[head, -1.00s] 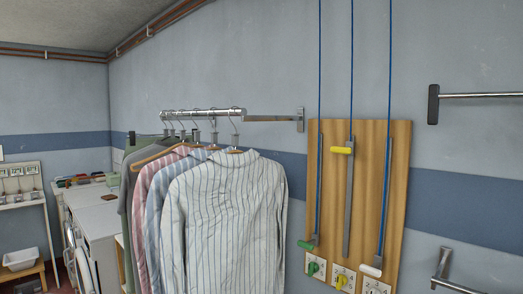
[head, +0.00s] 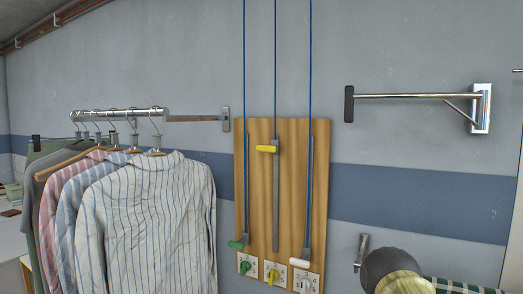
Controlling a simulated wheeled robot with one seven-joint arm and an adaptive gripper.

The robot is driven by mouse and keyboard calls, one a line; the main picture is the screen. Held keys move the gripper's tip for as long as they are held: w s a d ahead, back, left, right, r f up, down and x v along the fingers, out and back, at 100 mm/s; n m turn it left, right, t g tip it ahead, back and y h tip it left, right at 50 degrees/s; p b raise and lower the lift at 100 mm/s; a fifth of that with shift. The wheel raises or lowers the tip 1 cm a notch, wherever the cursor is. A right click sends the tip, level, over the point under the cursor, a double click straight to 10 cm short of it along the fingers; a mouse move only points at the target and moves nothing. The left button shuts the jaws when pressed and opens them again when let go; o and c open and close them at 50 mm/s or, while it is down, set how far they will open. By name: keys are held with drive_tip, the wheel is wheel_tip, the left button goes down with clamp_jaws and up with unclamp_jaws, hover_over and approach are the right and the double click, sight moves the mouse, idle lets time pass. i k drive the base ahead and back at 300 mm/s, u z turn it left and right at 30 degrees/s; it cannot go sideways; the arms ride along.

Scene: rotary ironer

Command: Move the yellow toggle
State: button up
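A wooden board (head: 261,190) on the wall carries three vertical rails with blue cords. The yellow toggle (head: 267,149) sits high on the middle rail. A green toggle (head: 236,245) and a white toggle (head: 299,262) sit low on the left and right rails. Below them are numbered plates with a green knob (head: 245,267), a yellow knob (head: 271,277) and a white knob (head: 306,286). Which yellow part the task's word means is not shown beyond the toggle on the rail. My gripper is not in view.
Striped shirts (head: 145,220) hang on a metal rail (head: 120,115) left of the board. A bare wall bracket (head: 420,97) juts out at upper right. A dark rounded object (head: 391,262) and green checked cloth (head: 455,285) are at lower right.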

sight(273, 148)
drive_tip(key=u, duration=2.2)
drive_tip(key=k, duration=0.5)
drive_tip(key=z, duration=1.4)
